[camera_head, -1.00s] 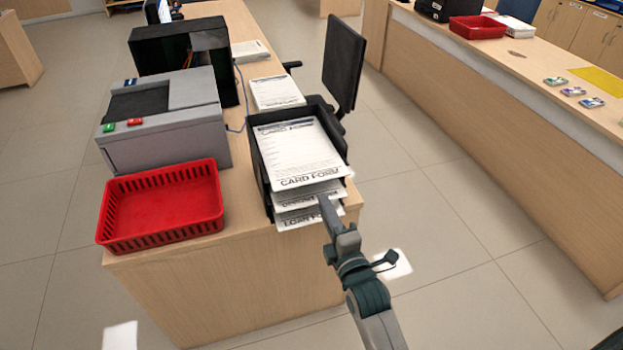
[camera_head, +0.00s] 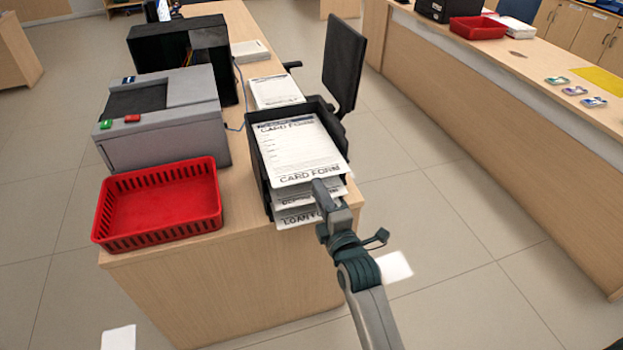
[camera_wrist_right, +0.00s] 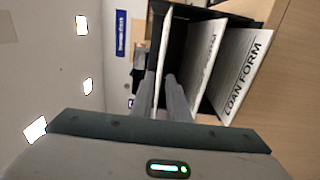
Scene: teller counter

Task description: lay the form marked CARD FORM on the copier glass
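The CARD FORM (camera_head: 300,150) is a white printed sheet in the top level of a black tiered tray (camera_head: 253,165) at the counter's near right corner. Its front edge faces me. My right gripper (camera_head: 319,186) is at that front edge. In the right wrist view the two fingers (camera_wrist_right: 163,92) stand apart, one on each side of the top sheet's edge (camera_wrist_right: 164,55); contact is not clear. The grey copier (camera_head: 165,135) stands left of the tray, with a dark glass (camera_head: 136,101) on top and green and red buttons. My left gripper is out of view.
Other forms lie in lower levels, including a LOAN FORM (camera_wrist_right: 243,75). A red basket (camera_head: 160,205) stands in front of the copier.

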